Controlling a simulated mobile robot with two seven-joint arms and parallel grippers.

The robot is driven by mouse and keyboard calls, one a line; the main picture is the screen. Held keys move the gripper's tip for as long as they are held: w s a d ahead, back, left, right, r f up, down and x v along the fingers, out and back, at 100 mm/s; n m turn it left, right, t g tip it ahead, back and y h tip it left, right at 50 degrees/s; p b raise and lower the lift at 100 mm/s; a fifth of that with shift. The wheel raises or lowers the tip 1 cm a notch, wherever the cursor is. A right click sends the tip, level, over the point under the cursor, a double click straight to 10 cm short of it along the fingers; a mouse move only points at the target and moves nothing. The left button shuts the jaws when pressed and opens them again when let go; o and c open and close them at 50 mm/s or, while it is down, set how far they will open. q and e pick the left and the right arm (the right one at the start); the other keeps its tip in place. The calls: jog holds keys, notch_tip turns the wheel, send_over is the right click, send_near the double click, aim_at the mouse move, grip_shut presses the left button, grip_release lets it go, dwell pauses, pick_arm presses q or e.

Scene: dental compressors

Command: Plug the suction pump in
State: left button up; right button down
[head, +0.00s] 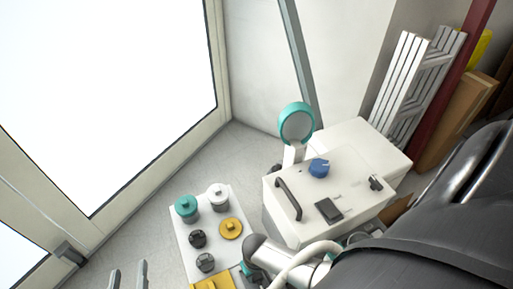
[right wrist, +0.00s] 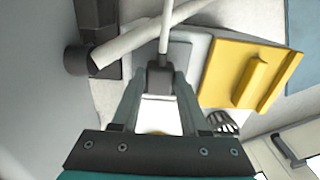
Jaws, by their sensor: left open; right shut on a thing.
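A dark grey plug (right wrist: 160,78) with a white cable (right wrist: 164,30) is pinched between the fingertips of my right gripper (right wrist: 158,88) in the right wrist view. I cannot make out this gripper clearly in the head view. My left gripper (head: 127,277) is open and empty at the bottom left, its two grey fingers apart above the floor. A white box-shaped unit (head: 290,228) with a black handle, a blue knob (head: 319,168) and a teal-rimmed round part (head: 296,122) stands at the centre right; it may be the suction pump. No socket is clearly identifiable.
A white board (head: 184,240) carries several teal, white, black and yellow knob-like parts. A yellow plate (right wrist: 240,75) with a raised bar lies right of the plug. A pale hose (head: 300,258) runs beside the unit.

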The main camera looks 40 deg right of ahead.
jog(key=shift+f+b, duration=0.5)
jog(key=shift+f, duration=0.1)
dwell(0.4)
jog(key=shift+c, duration=1.7)
grip_release()
